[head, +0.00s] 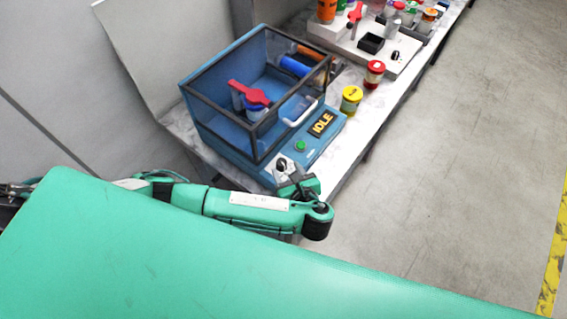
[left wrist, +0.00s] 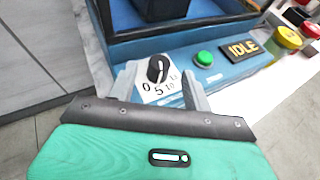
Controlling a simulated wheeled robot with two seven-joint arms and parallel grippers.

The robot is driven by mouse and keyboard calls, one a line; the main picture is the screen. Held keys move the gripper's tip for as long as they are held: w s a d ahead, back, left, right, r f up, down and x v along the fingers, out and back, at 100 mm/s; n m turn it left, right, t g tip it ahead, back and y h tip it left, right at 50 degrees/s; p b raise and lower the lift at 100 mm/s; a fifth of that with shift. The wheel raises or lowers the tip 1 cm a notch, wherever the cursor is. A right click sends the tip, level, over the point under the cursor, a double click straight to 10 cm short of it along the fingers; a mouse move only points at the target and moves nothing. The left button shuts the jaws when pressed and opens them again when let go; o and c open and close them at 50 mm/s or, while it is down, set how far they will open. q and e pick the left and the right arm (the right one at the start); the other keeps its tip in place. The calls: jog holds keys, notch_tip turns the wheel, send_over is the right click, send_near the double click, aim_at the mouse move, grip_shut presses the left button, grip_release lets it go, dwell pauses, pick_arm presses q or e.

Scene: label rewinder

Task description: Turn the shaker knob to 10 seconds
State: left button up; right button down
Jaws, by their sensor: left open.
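The shaker (head: 225,125) is a blue machine with a dark-framed clear box, on the bench at the centre of the head view. Its front panel carries a black knob (left wrist: 157,69) with a white pointer line, over a white dial plate (left wrist: 160,92) marked 0, 5, 10 and a partly hidden further mark. The pointer stands roughly upright; its exact setting is too small to tell. My left gripper (left wrist: 160,82) is open, with one finger on each side of the dial plate, close to the knob. The knob (head: 281,165) also shows in the head view. My right gripper is out of view.
A green button (left wrist: 204,59) and a display reading IDLE (left wrist: 240,49) sit right of the knob. Yellow (head: 351,99) and red (head: 374,74) jars stand beyond the shaker on the bench (head: 352,142). The floor (head: 450,170) to the right is clear.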

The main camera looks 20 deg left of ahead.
aim_at(282, 162)
pick_arm(q)
jog(key=x, duration=0.3)
jog(key=shift+w+a+p, duration=0.1)
jog(key=shift+p, duration=0.3)
jog(key=shift+w+a+f, duration=0.1)
jog(key=shift+w, duration=0.05)
jog(key=c, duration=1)
jog(key=shift+o, duration=0.2)
